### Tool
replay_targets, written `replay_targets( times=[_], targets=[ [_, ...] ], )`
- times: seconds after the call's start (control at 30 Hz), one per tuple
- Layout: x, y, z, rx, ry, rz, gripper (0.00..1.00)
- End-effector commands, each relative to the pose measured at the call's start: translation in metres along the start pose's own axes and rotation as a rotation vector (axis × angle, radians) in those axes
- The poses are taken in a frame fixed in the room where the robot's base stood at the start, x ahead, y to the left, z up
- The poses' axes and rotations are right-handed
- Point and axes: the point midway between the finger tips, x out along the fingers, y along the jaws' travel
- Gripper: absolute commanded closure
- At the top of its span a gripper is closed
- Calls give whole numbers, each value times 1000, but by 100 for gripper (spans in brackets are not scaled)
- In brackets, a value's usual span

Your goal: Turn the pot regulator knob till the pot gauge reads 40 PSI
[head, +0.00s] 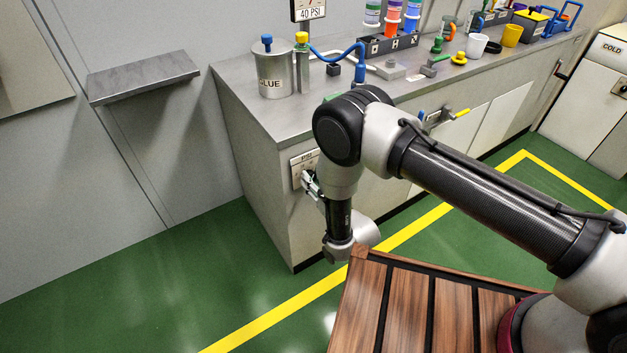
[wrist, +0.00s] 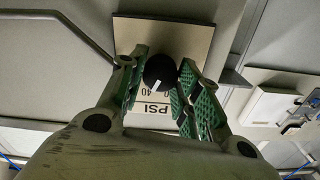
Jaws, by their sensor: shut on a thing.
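The pot regulator knob (wrist: 159,70) is round and black with a white pointer line, which slants down toward printed digits. It sits on a pale panel (wrist: 150,35) with upside-down "PSI" lettering. My gripper (wrist: 160,76) has its green-padded fingers on either side of the knob, shut on it. In the head view my gripper (head: 312,186) is at the panel (head: 298,166) on the bench's end; the knob is hidden there.
The metal glue pot (head: 274,78) stands on the bench top (head: 235,88) above the panel, beside a yellow-topped post and blue handle (head: 345,51). A wall shelf (head: 144,77) is at left. Brown slatted decking (head: 400,310) lies below my arm. The green floor at left is clear.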

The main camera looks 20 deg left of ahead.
Motion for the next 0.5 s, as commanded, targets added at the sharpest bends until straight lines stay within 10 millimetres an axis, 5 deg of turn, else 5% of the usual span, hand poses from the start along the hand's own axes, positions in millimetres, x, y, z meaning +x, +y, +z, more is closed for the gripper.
replay_targets(
  times=[0.1,0.13,0.23,0.5],
  targets=[
    [0,0,0,-1,0,0,91],
    [0,0,0,-1,0,0,62],
    [0,0,0,-2,0,0,45],
    [0,0,0,-3,0,0,45]
  ],
)
